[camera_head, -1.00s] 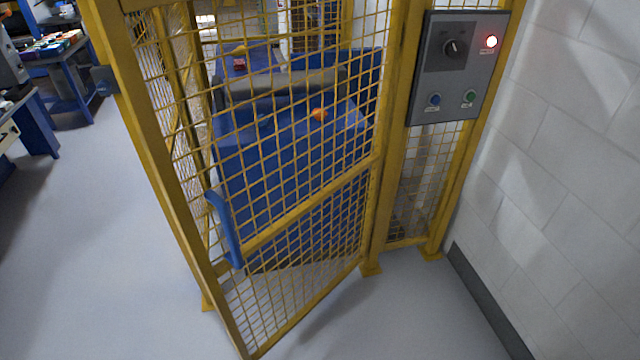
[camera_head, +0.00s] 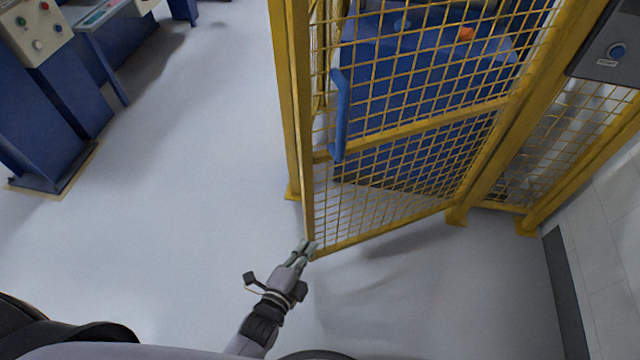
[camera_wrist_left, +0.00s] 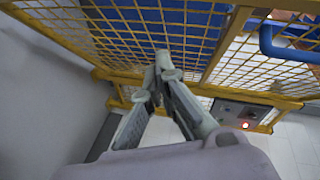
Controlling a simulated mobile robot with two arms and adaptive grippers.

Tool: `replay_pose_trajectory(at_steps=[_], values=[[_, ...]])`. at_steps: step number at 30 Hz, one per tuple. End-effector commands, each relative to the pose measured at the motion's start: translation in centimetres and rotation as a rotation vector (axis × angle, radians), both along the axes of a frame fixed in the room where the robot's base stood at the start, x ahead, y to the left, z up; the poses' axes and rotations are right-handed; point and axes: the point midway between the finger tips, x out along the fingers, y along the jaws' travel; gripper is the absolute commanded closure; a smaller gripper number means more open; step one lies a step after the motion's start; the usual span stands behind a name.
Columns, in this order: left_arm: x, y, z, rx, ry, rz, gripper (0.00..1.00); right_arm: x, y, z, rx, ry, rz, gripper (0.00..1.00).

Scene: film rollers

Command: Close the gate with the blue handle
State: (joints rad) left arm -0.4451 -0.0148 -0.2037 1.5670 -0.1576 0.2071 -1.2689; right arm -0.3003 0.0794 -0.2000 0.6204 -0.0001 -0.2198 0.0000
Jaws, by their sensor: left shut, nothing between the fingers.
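The gate (camera_head: 425,131) is a yellow mesh frame that stands ajar, its free edge swung out toward me from the left post (camera_head: 285,100). Its blue handle (camera_head: 340,115) is upright near the free edge; it also shows at the upper right of the left wrist view (camera_wrist_left: 285,45). My left gripper (camera_head: 309,250) is shut and empty at the gate's bottom free corner. Whether it touches the frame I cannot tell. In the left wrist view the fingertips (camera_wrist_left: 164,66) overlap the mesh. My right gripper is in neither view.
A grey control panel (camera_head: 600,45) is on the fence right of the gate, by a white wall (camera_head: 610,230). Behind the mesh is a blue bin-like body (camera_head: 420,70). Blue workstations (camera_head: 50,110) stand at the left. The floor (camera_head: 190,170) between is clear.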

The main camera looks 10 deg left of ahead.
Motion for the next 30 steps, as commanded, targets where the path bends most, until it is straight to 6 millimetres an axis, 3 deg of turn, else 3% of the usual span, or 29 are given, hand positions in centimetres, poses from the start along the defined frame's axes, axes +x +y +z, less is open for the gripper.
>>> replay_pose_trajectory(at_steps=[1,3,7,14,24,30], values=[[0.7,-0.2,2.6,0.056,-0.092,-0.01,1.0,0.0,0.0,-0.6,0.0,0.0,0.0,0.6],[1.4,-0.2,5.7,0.126,-0.188,-0.015,1.0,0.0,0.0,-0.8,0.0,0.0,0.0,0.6],[1.9,-0.3,8.5,0.193,-0.274,-0.016,1.0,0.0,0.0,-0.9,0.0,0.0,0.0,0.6],[4.7,-0.9,9.1,0.199,-0.287,-0.015,1.0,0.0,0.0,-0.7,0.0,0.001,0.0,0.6],[11.7,-2.5,9.0,0.199,-0.283,-0.015,1.0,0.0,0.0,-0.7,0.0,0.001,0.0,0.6],[14.1,-0.9,8.9,0.202,-0.282,-0.017,1.0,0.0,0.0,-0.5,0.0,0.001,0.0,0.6]])
